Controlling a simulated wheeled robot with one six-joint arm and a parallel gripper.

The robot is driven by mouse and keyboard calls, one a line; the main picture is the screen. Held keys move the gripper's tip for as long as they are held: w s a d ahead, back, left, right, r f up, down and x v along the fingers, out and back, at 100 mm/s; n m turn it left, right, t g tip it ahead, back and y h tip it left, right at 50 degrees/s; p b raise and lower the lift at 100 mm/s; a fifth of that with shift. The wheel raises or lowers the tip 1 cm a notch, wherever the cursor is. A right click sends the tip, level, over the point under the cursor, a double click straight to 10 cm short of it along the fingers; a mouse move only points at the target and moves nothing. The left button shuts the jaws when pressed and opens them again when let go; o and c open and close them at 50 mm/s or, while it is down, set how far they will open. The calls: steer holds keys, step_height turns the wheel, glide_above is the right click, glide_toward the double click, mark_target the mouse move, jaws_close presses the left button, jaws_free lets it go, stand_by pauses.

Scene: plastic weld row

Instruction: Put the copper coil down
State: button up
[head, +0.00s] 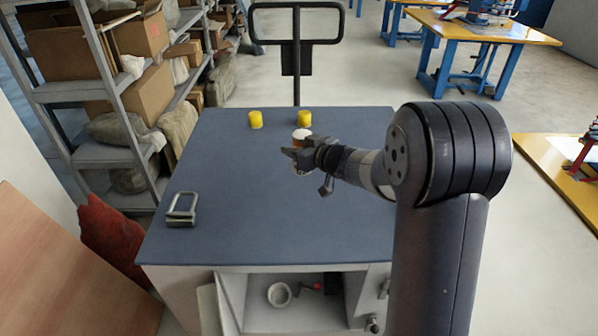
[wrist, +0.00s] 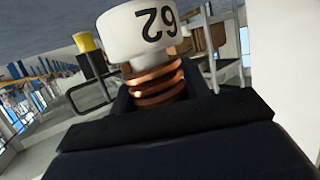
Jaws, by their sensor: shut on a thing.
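The copper coil (wrist: 157,85) is between the fingers of my gripper (head: 290,154), which is shut on it. In the wrist view its copper turns adjoin a white round part (wrist: 140,30) with dark digits. In the head view a white end (head: 301,133) shows above my gripper, and a little white shows below it. My fingers hide most of the coil there. My gripper is over the rear right part of the blue-grey tabletop (head: 240,220). I cannot tell whether the coil touches the top.
Two yellow cylinders (head: 255,119) (head: 304,118) stand behind my gripper near the back edge. A metal shackle-like object (head: 181,209) lies at the left edge. The front and middle of the tabletop are clear. An open shelf (head: 315,300) below holds a white ring-shaped item.

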steer(key=shift+f+b, duration=0.6)
steer(key=shift+f, duration=2.6)
steer(key=shift+f, duration=0.2)
steer(key=o, duration=1.3)
steer(key=shift+r, duration=0.25)
steer(key=v, duration=1.2)
steer(key=shift+s, duration=0.1)
steer(key=shift+f, duration=0.1)
